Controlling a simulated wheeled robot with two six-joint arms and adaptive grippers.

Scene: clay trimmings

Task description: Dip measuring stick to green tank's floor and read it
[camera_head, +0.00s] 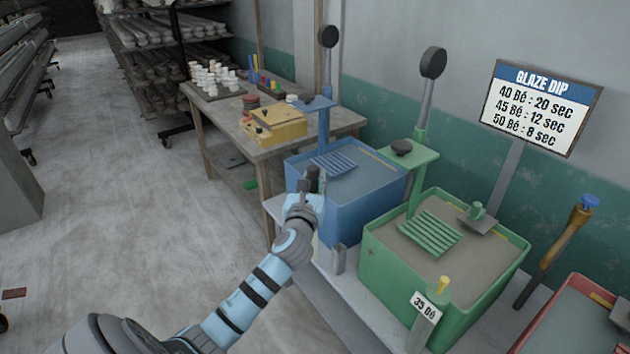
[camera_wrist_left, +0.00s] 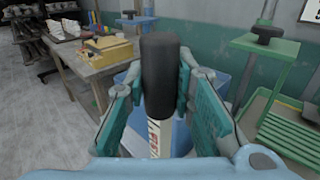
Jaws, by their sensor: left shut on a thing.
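My left gripper (camera_head: 312,190) is shut on the measuring stick, holding it by its upper part. The stick's black grip (camera_wrist_left: 160,75) rises between the fingers in the left wrist view, with a white shaft bearing red and black marks below. In the head view the black top (camera_head: 313,174) shows above the fingers; the lower end is hidden. The gripper is in front of the blue tank (camera_head: 357,208), left of the green tank (camera_head: 390,283). The green tank holds grey liquid, with a slatted green rack (camera_head: 430,233) at its surface. My right gripper is not in view.
A "35 Bé" tag (camera_head: 427,308) is at the green tank's front. A green lever stand (camera_head: 410,160) rises behind its left side. A red tank (camera_head: 575,325) is at right. A wooden table (camera_head: 215,115) stands behind. A "GLAZE DIP" sign (camera_head: 541,107) lists times.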

